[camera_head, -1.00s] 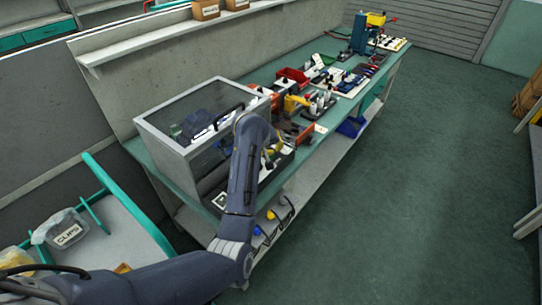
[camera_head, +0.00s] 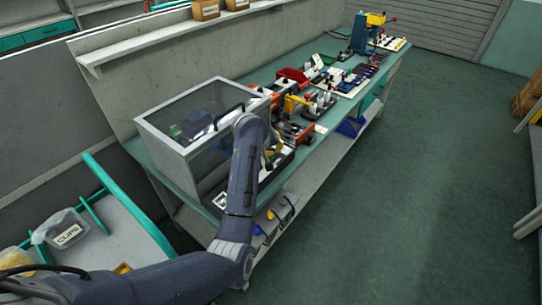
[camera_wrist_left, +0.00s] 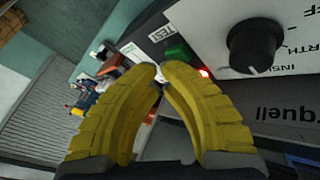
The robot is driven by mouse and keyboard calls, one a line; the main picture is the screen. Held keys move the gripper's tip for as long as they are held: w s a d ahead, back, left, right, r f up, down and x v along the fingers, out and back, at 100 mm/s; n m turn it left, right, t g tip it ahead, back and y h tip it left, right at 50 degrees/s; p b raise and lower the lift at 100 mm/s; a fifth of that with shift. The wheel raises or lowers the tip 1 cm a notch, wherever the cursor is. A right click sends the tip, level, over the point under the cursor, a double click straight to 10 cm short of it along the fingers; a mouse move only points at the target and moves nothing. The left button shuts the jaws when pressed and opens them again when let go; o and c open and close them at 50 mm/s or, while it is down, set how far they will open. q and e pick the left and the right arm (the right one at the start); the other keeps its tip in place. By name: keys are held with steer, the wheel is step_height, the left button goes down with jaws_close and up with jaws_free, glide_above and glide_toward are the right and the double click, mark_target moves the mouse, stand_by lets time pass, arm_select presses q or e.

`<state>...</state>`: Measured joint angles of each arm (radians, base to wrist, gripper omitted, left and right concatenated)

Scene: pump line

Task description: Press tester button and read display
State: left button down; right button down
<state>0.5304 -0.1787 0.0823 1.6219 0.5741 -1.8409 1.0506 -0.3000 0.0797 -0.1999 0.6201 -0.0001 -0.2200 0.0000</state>
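The tester panel (camera_wrist_left: 215,20) fills the upper right of the left wrist view. It carries a green button (camera_wrist_left: 180,51) beside a TEST label (camera_wrist_left: 163,32), a lit red lamp (camera_wrist_left: 204,73) and a black knob (camera_wrist_left: 253,47). My left gripper (camera_wrist_left: 160,72) has its yellow fingertips together, just below the green button in the picture; I cannot tell whether they touch it. No display can be read in either view. In the head view my left arm hides most of the gripper and panel. My right gripper is not in view.
A grey-framed case with clear panels (camera_head: 160,127) stands on the bench close left of my arm. Red bins (camera_head: 293,75), tools and a blue press (camera_head: 359,35) are farther along the bench. A cart with a CLIPS tub (camera_head: 68,236) is at lower left.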

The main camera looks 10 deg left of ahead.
arm_select(q)
steer(key=shift+r, duration=0.8)
steer(key=shift+r, duration=2.5)
